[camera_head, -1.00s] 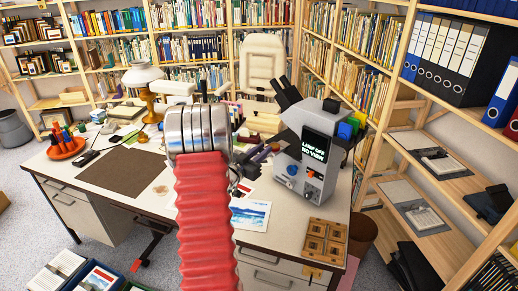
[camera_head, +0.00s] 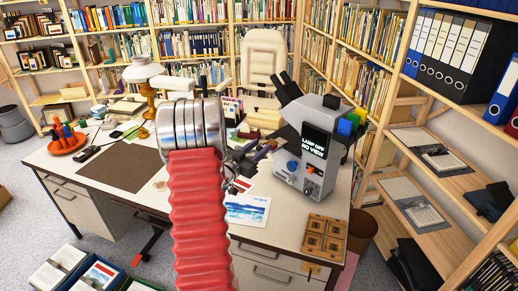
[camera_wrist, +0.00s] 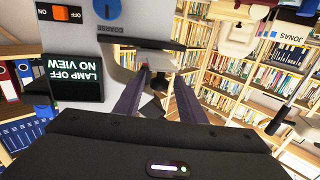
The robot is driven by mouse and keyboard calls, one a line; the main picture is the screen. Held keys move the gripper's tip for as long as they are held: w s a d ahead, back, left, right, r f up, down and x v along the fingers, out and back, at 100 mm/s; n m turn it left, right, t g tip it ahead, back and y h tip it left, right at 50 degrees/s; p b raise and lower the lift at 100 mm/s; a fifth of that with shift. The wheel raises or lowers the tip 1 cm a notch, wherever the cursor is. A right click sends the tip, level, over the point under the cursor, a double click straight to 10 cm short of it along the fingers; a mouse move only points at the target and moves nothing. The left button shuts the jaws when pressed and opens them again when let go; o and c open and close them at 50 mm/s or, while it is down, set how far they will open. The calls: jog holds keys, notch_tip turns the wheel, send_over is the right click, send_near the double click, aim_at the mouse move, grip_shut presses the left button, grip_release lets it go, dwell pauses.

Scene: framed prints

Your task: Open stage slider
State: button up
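The grey microscope (camera_head: 318,150) stands on the desk, right of my arm. Its screen reads "LAMP OFF NO VIEW". The wrist view shows it upside down, with the screen (camera_wrist: 75,77), an orange switch (camera_wrist: 67,13) and a blue knob (camera_wrist: 107,8) above the word COARSE. A dark flat stage part (camera_wrist: 150,43) juts from its side. My gripper (camera_wrist: 160,75) is open, its two purple fingers apart, with the tips close to that part. I cannot tell whether they touch a slider. In the head view my gripper (camera_head: 258,156) is partly hidden by my arm.
The desk (camera_head: 150,192) also holds a white lamp (camera_head: 142,72), a brown mat (camera_head: 113,162), a print (camera_head: 247,209) and a wooden frame tray (camera_head: 324,238). A chair (camera_head: 264,55) stands behind. Shelves line the back and right.

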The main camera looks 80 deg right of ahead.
jog(key=v, duration=1.3)
jog(key=shift+a, duration=0.35)
jog(key=shift+w+f, duration=0.2)
